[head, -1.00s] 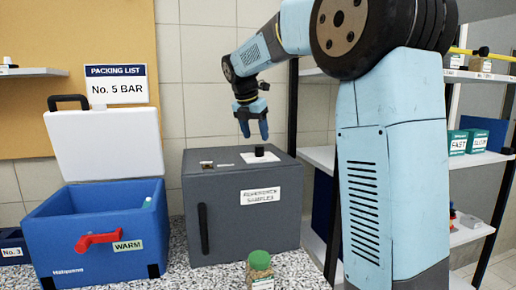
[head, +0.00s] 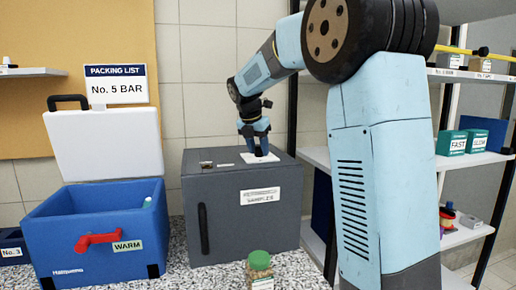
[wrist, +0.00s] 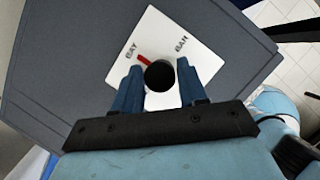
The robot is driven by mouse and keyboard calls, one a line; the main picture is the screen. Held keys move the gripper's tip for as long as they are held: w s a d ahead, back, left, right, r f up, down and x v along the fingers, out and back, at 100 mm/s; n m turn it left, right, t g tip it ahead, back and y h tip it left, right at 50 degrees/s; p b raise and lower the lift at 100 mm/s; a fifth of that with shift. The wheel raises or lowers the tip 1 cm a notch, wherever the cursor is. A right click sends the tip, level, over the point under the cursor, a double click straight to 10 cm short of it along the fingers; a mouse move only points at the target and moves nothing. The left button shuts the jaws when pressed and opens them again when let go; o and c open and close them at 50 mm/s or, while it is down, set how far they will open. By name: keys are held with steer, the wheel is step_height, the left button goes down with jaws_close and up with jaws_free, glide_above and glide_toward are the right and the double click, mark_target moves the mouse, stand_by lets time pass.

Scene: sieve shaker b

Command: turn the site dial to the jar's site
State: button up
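The site dial is a black round knob (wrist: 159,75) with a red pointer on a white plate (wrist: 205,62), on top of a grey cabinet (head: 230,190). In the wrist view the plate has two labels, "BAY" at left and one like "BAH" at right. The red pointer points toward "BAY". My gripper (wrist: 158,82) has its two blue fingers on either side of the knob, with hardly any gap; I cannot tell whether they touch it. In the head view my gripper (head: 258,152) hides the knob. A green-lidded jar (head: 260,270) stands on the counter in front.
A blue cooler (head: 95,230) with a red handle and open white lid stands left of the cabinet. A sign (head: 116,86) reads "PACKING LIST, No. 5 BAR". Shelving (head: 470,160) with teal boxes is at the right.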

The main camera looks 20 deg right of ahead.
steer(key=c, duration=0.7)
